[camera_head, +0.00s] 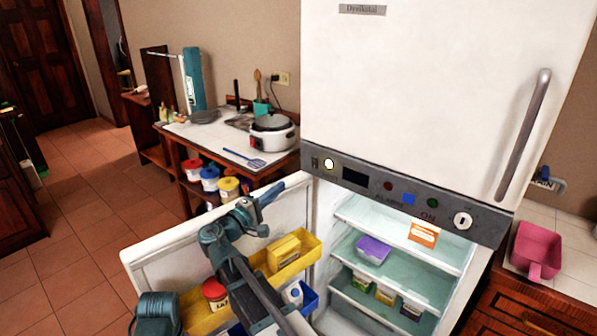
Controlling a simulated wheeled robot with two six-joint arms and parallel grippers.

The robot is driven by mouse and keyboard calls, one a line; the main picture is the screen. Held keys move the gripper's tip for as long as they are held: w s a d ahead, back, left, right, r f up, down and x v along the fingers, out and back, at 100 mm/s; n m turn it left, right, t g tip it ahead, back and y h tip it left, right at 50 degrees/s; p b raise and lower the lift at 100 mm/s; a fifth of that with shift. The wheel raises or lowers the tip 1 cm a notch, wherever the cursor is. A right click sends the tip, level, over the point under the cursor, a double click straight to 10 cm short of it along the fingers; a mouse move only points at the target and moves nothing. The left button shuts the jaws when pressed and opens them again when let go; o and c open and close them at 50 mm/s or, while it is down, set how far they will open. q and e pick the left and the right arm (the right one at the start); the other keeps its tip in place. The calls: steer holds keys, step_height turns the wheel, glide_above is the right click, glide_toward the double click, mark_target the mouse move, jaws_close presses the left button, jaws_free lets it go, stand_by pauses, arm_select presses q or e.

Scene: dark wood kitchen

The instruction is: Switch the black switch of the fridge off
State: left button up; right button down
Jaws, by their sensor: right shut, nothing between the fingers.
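The fridge has a grey control panel (400,195) across its middle. A white round knob with a dark centre (462,221) is at the panel's right end, beside the word ON. A small dark switch-like part (314,162) is at the left end; I cannot tell which is the black switch or its position. My right gripper (272,193) is shut and empty. It appears over the top edge of the open lower door (160,249), left of and below the panel, apart from it. My left gripper is not in view.
The upper door has a long handle (522,135). A side table (199,136) with a rice cooker (273,132) stands behind. A pink scoop (537,250) is at right.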

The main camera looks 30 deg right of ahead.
mark_target(314, 160)
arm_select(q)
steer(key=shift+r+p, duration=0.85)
arm_select(e)
steer(key=x, duration=1.4)
steer(key=shift+a, duration=0.1)
